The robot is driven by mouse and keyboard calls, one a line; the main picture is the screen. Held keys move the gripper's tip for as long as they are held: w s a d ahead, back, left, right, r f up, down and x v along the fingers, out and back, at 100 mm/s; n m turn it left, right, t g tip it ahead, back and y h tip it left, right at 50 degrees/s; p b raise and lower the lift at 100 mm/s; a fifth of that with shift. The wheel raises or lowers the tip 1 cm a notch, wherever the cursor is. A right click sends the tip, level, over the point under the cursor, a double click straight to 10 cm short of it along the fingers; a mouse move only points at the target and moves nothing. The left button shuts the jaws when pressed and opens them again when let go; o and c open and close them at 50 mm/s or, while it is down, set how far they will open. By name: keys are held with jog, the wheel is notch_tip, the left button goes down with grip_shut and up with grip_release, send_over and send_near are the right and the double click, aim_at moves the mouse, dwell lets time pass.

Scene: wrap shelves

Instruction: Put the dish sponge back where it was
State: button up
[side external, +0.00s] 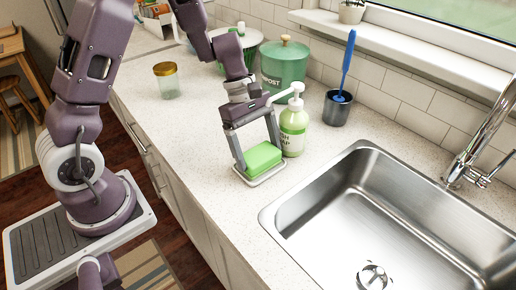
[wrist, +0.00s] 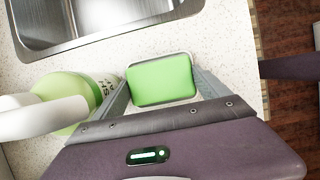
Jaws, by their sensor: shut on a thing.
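The green dish sponge (side external: 263,156) sits on or just above a shallow light tray (side external: 270,179) on the counter, left of the sink; the exact contact is hard to tell. In the wrist view the sponge (wrist: 160,80) lies flat between my fingers, with the pale tray rim (wrist: 186,53) around it. My gripper (side external: 261,162) reaches down from above and is shut on the sponge, one finger at each end. It also shows in the wrist view (wrist: 163,86).
A green soap bottle with a white pump (side external: 293,130) stands right behind my gripper, very close. The steel sink (side external: 370,215) is to the right. A cup with a blue brush (side external: 337,108), a green compost bin (side external: 284,66) and a gold-lidded jar (side external: 167,82) stand farther back.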

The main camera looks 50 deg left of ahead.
jog(key=shift+f, duration=0.1)
jog(key=o, duration=1)
jog(key=v, duration=1.2)
